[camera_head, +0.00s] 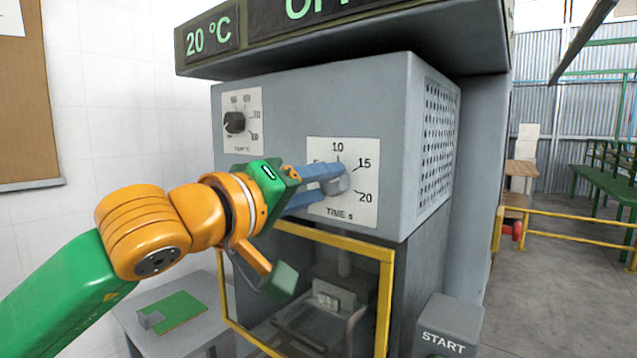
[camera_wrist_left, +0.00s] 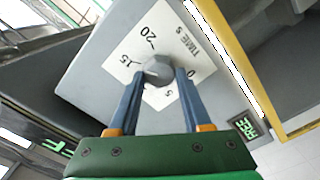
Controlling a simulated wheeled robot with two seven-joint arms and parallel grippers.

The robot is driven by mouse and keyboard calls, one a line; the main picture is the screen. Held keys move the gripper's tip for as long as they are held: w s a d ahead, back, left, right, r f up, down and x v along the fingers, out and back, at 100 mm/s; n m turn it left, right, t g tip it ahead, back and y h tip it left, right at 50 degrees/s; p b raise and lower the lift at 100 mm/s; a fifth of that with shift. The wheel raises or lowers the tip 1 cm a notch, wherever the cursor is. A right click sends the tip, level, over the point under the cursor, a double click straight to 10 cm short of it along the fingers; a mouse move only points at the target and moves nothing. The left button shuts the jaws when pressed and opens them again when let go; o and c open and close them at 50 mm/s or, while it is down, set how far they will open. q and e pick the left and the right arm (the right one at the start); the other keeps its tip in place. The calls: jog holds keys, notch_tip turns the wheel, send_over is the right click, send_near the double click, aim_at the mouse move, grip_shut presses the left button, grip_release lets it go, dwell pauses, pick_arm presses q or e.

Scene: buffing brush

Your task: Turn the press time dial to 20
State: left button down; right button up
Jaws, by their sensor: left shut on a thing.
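The press time dial (camera_head: 341,185) is a grey knob on a white plate marked "TIME s" (camera_head: 362,213), on the front of the grey press. The numbers 10, 15 and 20 show in the head view. My left gripper (camera_head: 335,178) is shut on the dial, with its blue fingers on either side of the knob. In the left wrist view the faceted dial (camera_wrist_left: 158,70) sits between the fingertips (camera_wrist_left: 158,76). The fingers hide part of the plate, and I cannot tell which number the dial points to. My right gripper is not in view.
A black temperature dial (camera_head: 235,122) is at the upper left of the panel. A display reading 20 °C (camera_head: 210,38) overhangs above. A yellow-framed guard (camera_head: 385,300) is below, with the START box (camera_head: 445,335) at its right. A small table (camera_head: 135,310) stands at lower left.

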pick_arm(q)
jog(key=m, duration=0.5)
jog(key=shift+m+p, duration=0.3)
jog(key=shift+p, duration=0.1)
jog(key=shift+m+p, duration=0.35)
jog(key=shift+m, duration=1.85)
jog(key=shift+d+f, duration=0.1)
jog(key=shift+c, duration=1.7)
grip_release()
jog(key=b+v, duration=0.3)
jog(key=v, duration=0.4)
